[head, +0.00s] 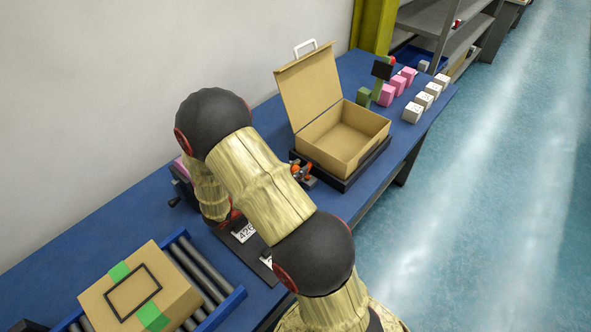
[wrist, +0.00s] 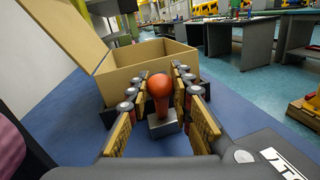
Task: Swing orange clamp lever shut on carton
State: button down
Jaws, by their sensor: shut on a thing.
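The open carton (head: 349,157) sits in a dark tray on the blue bench, its lid tilted up at the back; in the wrist view its brown wall (wrist: 125,82) stands just beyond my fingers. The orange clamp lever (head: 302,170) is at the carton's near left side. In the wrist view its rounded orange knob (wrist: 159,86) stands up above a grey metal block. My gripper (wrist: 160,78) is shut on the lever, with a finger on each side of the knob. In the head view my arm hides most of the gripper.
A closed carton with green tape (head: 143,290) lies on a roller conveyor (head: 198,272) at the front left. Pink blocks (head: 398,84) and white blocks (head: 425,98) stand beyond the open carton. A wall runs behind the bench. The floor at right is clear.

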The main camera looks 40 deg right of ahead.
jog(key=shift+d+r+y+p, duration=0.4)
jog(key=shift+r+p, duration=0.1)
jog(key=shift+p, duration=0.75)
jog(key=d+r+y+p, duration=0.1)
jog(key=p, duration=0.3)
jog(key=shift+d+y, duration=0.25)
jog(key=shift+y, duration=0.15)
jog(key=p, duration=0.1)
jog(key=d+y+p, duration=0.1)
jog(key=p, duration=0.1)
jog(key=d+y+p, duration=0.1)
jog(key=shift+w+d+r+n+t, duration=0.15)
jog(key=shift+r+n+t, duration=0.15)
jog(key=shift+n, duration=0.1)
jog(key=d+y+p, duration=0.1)
jog(key=y+p, duration=0.1)
jog(key=p, duration=0.1)
jog(key=shift+w+d+f, duration=0.1)
jog(key=shift+d+f, duration=0.15)
jog(key=shift+d, duration=0.15)
jog(key=c, duration=1.6)
grip_release()
jog(key=shift+f, duration=0.1)
jog(key=shift+o, duration=0.3)
